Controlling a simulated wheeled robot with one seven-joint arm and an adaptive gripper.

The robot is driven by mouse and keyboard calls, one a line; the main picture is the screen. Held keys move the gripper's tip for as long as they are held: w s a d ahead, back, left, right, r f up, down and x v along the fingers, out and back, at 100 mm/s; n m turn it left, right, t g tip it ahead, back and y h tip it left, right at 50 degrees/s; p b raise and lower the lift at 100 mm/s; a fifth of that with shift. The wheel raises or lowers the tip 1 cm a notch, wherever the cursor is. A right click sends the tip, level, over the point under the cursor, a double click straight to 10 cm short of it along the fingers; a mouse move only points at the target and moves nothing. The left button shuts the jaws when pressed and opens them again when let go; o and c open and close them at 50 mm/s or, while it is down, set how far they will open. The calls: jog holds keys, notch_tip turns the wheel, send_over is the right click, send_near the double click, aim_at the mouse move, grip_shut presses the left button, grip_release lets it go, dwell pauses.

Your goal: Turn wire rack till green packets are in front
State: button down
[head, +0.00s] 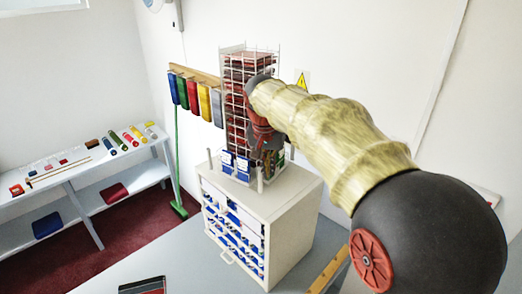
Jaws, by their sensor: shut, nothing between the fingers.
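The wire rack (233,112) is a tall white wire tower standing upright on a white drawer cabinet. Dark red packets (236,75) fill its upper tiers on the side facing me. Blue and white packets (228,160) show at its foot. A small patch of green (279,158) shows low at its right, too small to identify. My gripper (264,138) is at the rack's right side, shut and with nothing seen in it. I cannot tell whether it touches the wires. My arm and gripper hide the right side of the rack.
The white cabinet (289,207) has many small blue-marked compartments in front and short posts on top. Coloured bins (192,97) hang on the wall behind, with a green broom (177,165) below. A shelf (84,172) with small goods stands left. A dark book (143,286) lies in front.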

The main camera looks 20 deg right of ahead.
jog(key=shift+a, duration=0.95)
jog(key=shift+w+a, duration=0.15)
jog(key=shift+a, duration=0.4)
jog(key=shift+w+a, duration=0.15)
jog(key=shift+a, duration=0.4)
jog(key=shift+w+a+p, duration=0.15)
jog(key=shift+w+a, duration=0.05)
jog(key=shift+a, duration=0.35)
jog(key=shift+w+a+p, duration=0.15)
jog(key=shift+w+a, duration=0.05)
jog(key=shift+a, duration=0.3)
jog(key=shift+w+a, duration=0.3)
jog(key=shift+a, duration=0.2)
jog(key=shift+w+a, duration=0.25)
jog(key=shift+a, duration=0.2)
jog(key=shift+p, duration=0.3)
